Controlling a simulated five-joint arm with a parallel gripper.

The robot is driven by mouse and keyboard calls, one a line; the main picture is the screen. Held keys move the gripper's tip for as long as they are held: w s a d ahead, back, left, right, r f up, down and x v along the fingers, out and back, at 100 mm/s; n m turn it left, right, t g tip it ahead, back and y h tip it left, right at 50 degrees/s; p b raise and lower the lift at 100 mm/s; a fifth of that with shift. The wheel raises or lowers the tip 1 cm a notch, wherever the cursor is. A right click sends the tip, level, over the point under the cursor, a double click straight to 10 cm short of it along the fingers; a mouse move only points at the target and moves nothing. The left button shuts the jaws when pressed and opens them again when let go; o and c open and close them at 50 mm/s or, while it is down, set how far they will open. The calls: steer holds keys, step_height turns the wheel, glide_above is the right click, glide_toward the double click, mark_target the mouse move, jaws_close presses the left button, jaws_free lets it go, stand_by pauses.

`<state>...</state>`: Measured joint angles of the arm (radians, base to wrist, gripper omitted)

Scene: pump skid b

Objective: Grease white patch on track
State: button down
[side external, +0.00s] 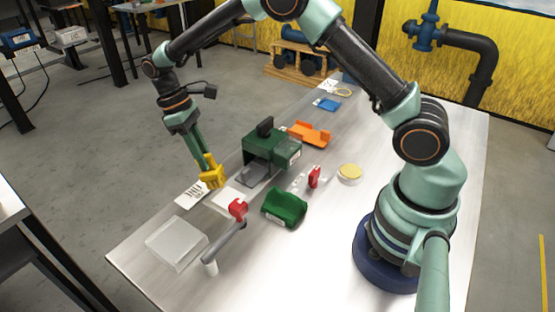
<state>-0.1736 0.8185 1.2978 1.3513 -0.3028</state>
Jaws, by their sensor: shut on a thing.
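My gripper (203,158) hangs over the left edge of the bench, shut on a yellow piece (212,174) at its tips. The yellow piece is just above or beside a white card with dark markings (191,195); contact cannot be told. A pale flat patch (229,201) lies to its lower right, beside a green machine block (268,147) with a grey part (251,175) at its front. I cannot tell for sure which surface is the track. A round white tub with a yellow top (350,171) stands right of the middle.
A grey bar with a red clamp (238,208) and a green block (284,207) stand near the patch. A clear flat box (176,243) lies at front left. A red upright piece (314,177) and an orange tray (309,134) stand further back.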

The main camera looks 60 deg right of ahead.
steer(key=shift+f, duration=0.5)
steer(key=shift+s+f, duration=0.3)
steer(key=shift+s, duration=3.3)
steer(key=shift+w+d, duration=0.1)
steer(key=shift+w, duration=3.55)
steer(key=shift+s+d, duration=0.1)
steer(key=shift+d, duration=0.15)
steer(key=shift+s+f, duration=0.1)
steer(key=shift+s, duration=3.3)
steer(key=shift+w, duration=3.45)
steer(key=shift+r, duration=4.15)
